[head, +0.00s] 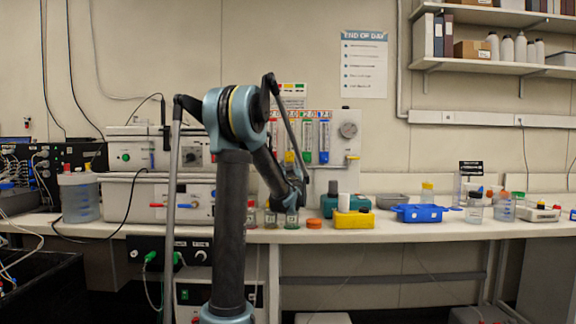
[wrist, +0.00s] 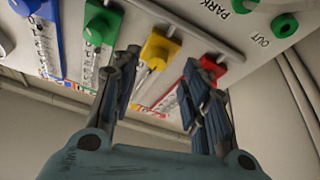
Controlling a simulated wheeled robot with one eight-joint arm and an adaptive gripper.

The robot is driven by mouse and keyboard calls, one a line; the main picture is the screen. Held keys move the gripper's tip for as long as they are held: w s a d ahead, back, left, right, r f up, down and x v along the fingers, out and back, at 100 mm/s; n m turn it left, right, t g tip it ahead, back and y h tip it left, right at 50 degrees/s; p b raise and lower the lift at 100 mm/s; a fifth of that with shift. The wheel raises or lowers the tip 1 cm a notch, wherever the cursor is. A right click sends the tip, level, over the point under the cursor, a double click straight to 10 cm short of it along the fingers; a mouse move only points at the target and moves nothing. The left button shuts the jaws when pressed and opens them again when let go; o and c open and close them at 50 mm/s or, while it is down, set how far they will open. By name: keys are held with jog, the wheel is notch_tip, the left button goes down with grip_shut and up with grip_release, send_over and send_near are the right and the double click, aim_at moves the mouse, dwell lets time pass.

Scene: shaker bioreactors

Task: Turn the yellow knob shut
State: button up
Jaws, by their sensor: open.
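The yellow knob (wrist: 158,47) is on the flow panel in the wrist view, between the green knob (wrist: 101,24) and the red knob (wrist: 211,68). My gripper (wrist: 161,58) is open, with one finger on each side of the yellow knob's place in the picture. I see no clear contact, and the depth gap is hard to judge. A clear tube with a scale runs down from the yellow knob. In the head view the yellow knob (head: 289,157) is small, and my arm's end is in front of the lower panel (head: 348,172).
A blue knob (wrist: 46,8) is at the wrist view's left, and green fittings (wrist: 285,25) are at the upper right. On the bench are jars, an orange lid (head: 314,224), a yellow block (head: 354,219) and a blue tray (head: 418,213).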

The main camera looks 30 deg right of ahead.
jog(key=v, duration=0.7)
jog(key=shift+s, duration=0.1)
dwell(0.4)
